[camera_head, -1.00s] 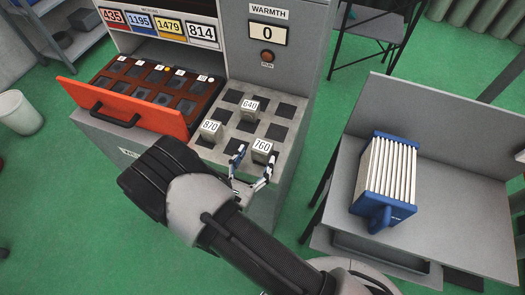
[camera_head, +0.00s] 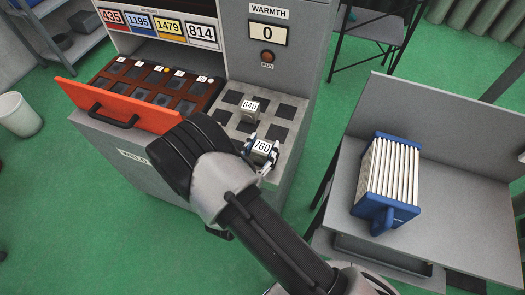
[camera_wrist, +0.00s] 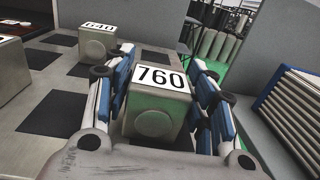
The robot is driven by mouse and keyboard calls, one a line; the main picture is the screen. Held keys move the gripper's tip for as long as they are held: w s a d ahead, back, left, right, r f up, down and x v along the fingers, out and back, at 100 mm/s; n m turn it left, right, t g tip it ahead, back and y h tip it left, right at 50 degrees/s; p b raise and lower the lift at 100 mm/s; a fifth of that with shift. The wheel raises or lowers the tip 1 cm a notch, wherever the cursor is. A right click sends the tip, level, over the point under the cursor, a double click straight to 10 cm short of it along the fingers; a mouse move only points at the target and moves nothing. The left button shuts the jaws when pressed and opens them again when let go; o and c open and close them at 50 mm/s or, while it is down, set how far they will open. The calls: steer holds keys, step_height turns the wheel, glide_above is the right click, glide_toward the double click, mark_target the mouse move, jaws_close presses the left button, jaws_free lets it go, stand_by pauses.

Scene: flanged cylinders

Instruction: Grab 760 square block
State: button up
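The 760 square block (camera_head: 262,150) is a grey cube with a white number label on top. It stands on the grey checkered surface (camera_head: 230,98) near its front right corner. My gripper (camera_head: 258,156) is around it, with one finger on each side. In the wrist view, the 760 block (camera_wrist: 157,107) sits between the blue-padded fingers of my gripper (camera_wrist: 165,85). The fingers look open, with narrow gaps at the block's sides; contact is not clear. The block's lower part is partly hidden by my gripper.
The 640 block (camera_head: 249,107) stands just behind. Another grey block (camera_wrist: 10,75) shows at the wrist view's left edge. An open orange-fronted drawer (camera_head: 130,105) is to the left. A blue rack with white slats (camera_head: 390,175) stands on a separate grey bench to the right.

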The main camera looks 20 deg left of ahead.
mark_target(262, 147)
jaws_close()
stand_by(0.4)
steer(key=shift+r, duration=0.15)
step_height(262, 147, up, 20)
steer(key=p, duration=0.6)
